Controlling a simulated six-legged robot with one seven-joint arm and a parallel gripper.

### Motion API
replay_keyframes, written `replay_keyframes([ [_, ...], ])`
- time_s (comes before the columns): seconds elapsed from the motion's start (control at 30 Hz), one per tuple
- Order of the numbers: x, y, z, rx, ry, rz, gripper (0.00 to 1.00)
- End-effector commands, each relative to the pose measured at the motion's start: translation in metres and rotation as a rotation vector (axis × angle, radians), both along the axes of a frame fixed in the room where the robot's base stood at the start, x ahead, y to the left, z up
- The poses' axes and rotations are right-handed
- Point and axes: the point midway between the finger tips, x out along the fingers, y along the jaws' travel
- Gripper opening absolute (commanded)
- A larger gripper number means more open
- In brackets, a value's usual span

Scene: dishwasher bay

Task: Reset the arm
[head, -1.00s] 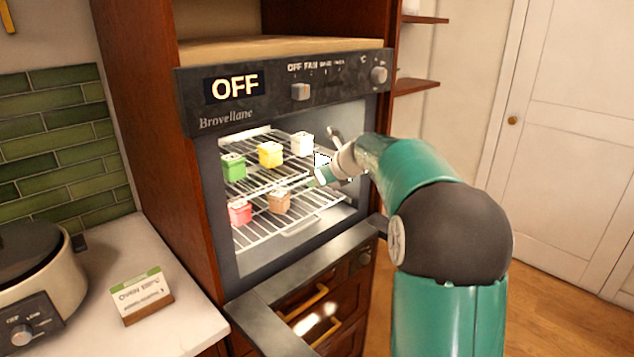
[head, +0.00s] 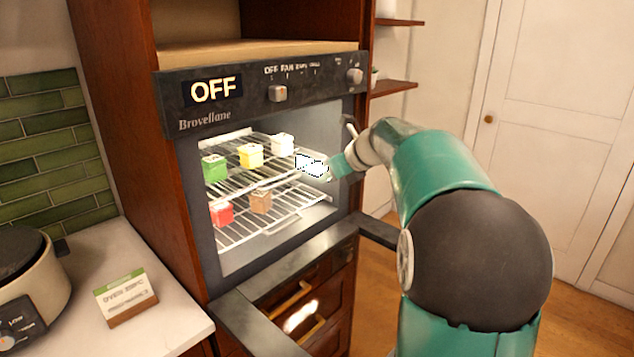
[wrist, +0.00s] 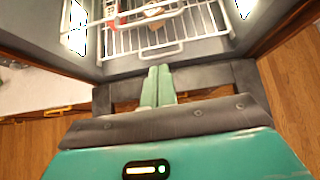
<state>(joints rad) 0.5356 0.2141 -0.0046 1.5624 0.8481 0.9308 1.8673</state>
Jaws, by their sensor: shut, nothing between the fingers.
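My gripper (head: 333,170) is at the right side of the open oven's mouth in the head view. In the wrist view my gripper (wrist: 158,72) has its two green fingers together, with nothing between them. The fingers point toward the wire racks. My teal arm reaches in from the right.
The oven (head: 265,95) reads OFF. Its upper rack (head: 233,182) bears green (head: 214,168), yellow (head: 250,155) and white (head: 282,145) blocks. The lower rack (head: 245,236) bears red (head: 221,213) and brown (head: 260,201) blocks. The lowered door (head: 290,268) lies below. A sign (head: 125,297) stands on the left counter.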

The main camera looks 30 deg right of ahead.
Motion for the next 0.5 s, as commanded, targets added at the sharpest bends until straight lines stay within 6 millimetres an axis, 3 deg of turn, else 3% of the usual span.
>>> replay_keyframes([
  [0.33,-0.010,0.003,0.006,-0.022,-0.002,0.021,0.00],
  [0.5,-0.040,0.050,0.008,-0.237,-0.020,0.228,0.00],
])
